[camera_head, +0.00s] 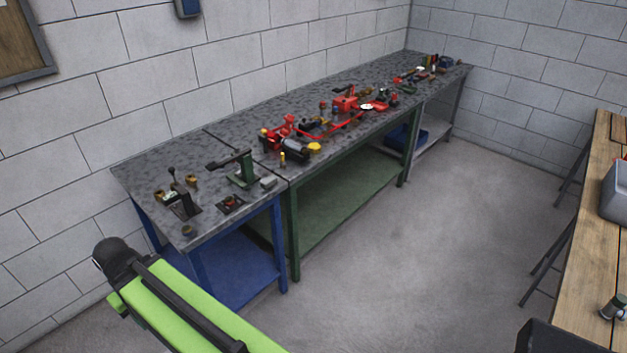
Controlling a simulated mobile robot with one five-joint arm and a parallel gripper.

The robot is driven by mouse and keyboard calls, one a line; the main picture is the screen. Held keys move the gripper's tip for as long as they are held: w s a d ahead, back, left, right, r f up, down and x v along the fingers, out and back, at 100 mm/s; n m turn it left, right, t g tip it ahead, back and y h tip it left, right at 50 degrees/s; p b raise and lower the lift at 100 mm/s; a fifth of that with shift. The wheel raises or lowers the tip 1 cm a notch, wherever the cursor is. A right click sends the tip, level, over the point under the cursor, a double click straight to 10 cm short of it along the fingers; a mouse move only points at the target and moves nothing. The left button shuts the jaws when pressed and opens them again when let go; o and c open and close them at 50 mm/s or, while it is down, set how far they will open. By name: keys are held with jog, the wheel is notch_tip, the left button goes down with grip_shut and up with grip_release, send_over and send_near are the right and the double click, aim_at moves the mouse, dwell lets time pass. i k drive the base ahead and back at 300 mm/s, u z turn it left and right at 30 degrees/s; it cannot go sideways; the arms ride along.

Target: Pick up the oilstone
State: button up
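I cannot pick out the oilstone for certain; the things on the bench are small at this distance. A small pale grey block (268,182) lies on the speckled grey benchtop (225,140), just right of a dark green hand-lever tool, and could be it. A flat dark piece with a reddish middle (231,203) lies in front of that tool. My green and black arm reaches in at the lower left, short of the bench. I cannot see my gripper's fingers.
Red tools (345,103) and fittings crowd the bench's middle and far end. A black lever tool (183,203) stands at its near end. Blue and green legs with low shelves are below. A wooden table (590,245) stands right; the concrete floor (420,250) between is clear.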

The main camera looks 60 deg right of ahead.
aim_at(272, 180)
jog(key=z, duration=0.25)
jog(key=i, duration=1)
